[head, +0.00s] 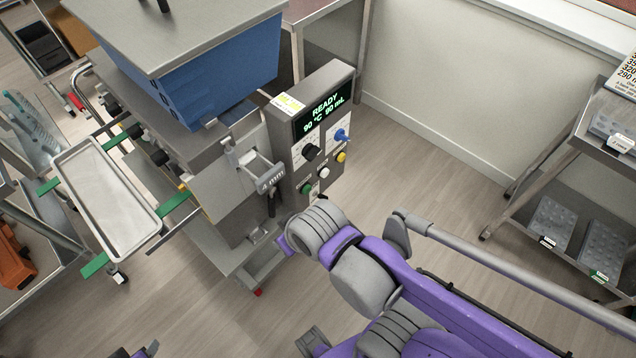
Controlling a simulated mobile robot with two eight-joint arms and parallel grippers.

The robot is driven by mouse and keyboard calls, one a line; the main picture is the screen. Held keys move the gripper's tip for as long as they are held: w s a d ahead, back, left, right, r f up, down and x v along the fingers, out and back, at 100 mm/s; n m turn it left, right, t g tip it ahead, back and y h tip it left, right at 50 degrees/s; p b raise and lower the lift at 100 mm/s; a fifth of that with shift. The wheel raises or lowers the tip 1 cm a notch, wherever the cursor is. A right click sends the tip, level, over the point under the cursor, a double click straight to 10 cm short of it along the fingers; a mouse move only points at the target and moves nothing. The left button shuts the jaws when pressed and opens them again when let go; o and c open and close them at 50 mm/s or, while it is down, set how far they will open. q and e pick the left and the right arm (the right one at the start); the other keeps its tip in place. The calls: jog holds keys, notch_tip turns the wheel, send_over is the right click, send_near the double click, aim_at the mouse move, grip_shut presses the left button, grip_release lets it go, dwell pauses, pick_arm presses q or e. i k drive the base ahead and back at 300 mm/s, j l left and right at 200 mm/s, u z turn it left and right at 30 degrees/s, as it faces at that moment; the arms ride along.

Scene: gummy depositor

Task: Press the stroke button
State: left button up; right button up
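The depositor's control panel (312,130) faces me, with a lit display (323,112) reading "READY", "90 °C" and "90 mL". Below it are a black knob (311,152), a blue knob (341,135), a yellow button (341,157), a white button (323,172) and a green button (306,188). Their labels are too small to read, so I cannot tell which is the stroke button. My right arm reaches in from the lower right, its grey wrist just below the panel; its fingers are hidden. A small purple and dark piece at the bottom left edge may be my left gripper.
The depositor carries a blue hopper (225,75) and a "4 mm" labelled part (271,179). An empty metal tray (105,195) rests on green-ended rails at left. A rack (560,180) with grey moulds stands at right. Wood floor is clear between panel and rack.

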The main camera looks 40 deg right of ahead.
aim_at(305, 189)
jog(key=k+l, duration=0.1)
jog(key=l, duration=0.3)
jog(key=k+l, duration=0.1)
jog(key=l, duration=0.3)
jog(key=k+l+u, duration=0.1)
jog(key=l, duration=0.3)
jog(key=k+l, duration=0.15)
jog(key=l, duration=0.25)
jog(key=k+l, duration=0.15)
jog(key=l, duration=0.25)
jog(key=u, duration=0.05)
